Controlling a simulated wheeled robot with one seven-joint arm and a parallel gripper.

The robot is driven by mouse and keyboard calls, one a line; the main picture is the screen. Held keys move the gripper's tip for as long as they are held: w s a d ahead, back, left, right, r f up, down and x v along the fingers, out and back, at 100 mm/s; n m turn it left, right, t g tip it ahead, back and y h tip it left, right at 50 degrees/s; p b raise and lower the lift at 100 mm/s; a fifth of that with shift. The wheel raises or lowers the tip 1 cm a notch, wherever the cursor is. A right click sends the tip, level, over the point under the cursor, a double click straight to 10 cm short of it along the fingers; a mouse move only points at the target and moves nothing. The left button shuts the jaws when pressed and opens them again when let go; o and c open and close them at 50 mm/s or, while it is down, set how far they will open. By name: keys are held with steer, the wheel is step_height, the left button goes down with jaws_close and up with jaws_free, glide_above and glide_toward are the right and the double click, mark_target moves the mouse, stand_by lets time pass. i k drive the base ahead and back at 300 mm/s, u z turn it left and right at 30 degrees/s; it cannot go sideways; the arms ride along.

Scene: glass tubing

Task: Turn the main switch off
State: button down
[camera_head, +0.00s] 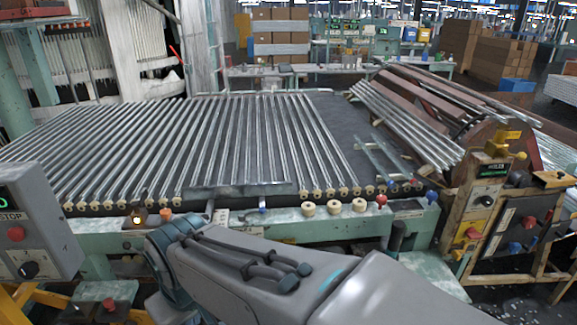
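No switch in view carries a label that I can read as the main switch. A grey control box (47,225) at the left edge has a green display, a red button (16,234) under the word STOP, and a black rotary knob (28,269) below. A yellow-brown control post (487,210) at the right has a green display and red buttons. Beside it is a dark panel (518,232) with red and blue knobs. My grey arm crosses the bottom centre and bends at the lower left. My gripper is not visible.
A machine bed with many glass tubes (240,135) fills the middle. Its green front rail (310,228) carries cream rollers (333,206), small knobs and a lit lamp (138,217). Stacked tubes (410,120) lie at the right.

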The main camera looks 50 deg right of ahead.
mark_target(471, 233)
steer(key=z, duration=2.95)
steer(key=k, duration=1.25)
steer(key=z, duration=0.75)
steer(key=i, duration=1.8)
steer(key=u, duration=0.6)
